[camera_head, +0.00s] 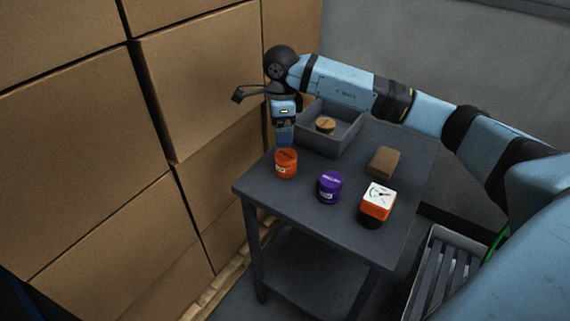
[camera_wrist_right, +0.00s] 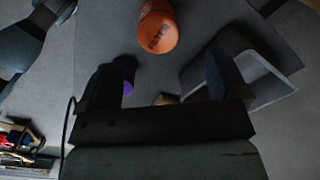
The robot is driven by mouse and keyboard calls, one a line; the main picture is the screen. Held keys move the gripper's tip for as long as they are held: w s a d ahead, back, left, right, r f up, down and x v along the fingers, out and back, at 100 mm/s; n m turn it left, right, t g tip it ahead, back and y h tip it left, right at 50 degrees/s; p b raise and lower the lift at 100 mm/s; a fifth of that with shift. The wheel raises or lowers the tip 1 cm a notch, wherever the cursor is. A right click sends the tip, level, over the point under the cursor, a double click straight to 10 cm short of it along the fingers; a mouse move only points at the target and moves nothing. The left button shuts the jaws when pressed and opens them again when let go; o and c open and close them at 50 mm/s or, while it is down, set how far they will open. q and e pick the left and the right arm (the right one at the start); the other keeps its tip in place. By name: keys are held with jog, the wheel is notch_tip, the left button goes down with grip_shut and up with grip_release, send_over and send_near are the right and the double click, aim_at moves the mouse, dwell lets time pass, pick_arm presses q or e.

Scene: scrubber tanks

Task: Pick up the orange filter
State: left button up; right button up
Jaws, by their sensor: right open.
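The orange filter (camera_head: 286,164) is a short orange canister standing upright near the table's left corner. In the right wrist view the orange filter (camera_wrist_right: 158,30) lies ahead of the fingers, near the top edge, with dark lettering on its side. My right gripper (camera_head: 285,138) points down just behind and above it in the head view. In the right wrist view the gripper (camera_wrist_right: 165,78) has its fingers wide apart, with nothing held between them. Whether a finger touches the filter cannot be told. My left gripper is not in view.
A purple canister (camera_head: 330,187), an orange-and-white gauge (camera_head: 378,201) and a brown block (camera_head: 383,163) stand on the dark table (camera_head: 300,211). A grey bin (camera_head: 345,140) behind holds a round tan-topped item (camera_head: 325,125). Stacked cardboard boxes (camera_head: 205,70) rise at left.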

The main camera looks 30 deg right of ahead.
aim_at(286, 154)
notch_tip(286, 154, down, 6)
jog(key=shift+f, duration=0.1)
jog(key=f, duration=0.3)
jog(key=s+f, duration=0.1)
jog(key=shift+d+f, duration=0.35)
jog(key=shift+d, duration=0.05)
jog(key=shift+w+f, duration=0.1)
jog(key=shift+f, duration=0.2)
jog(key=c, duration=1)
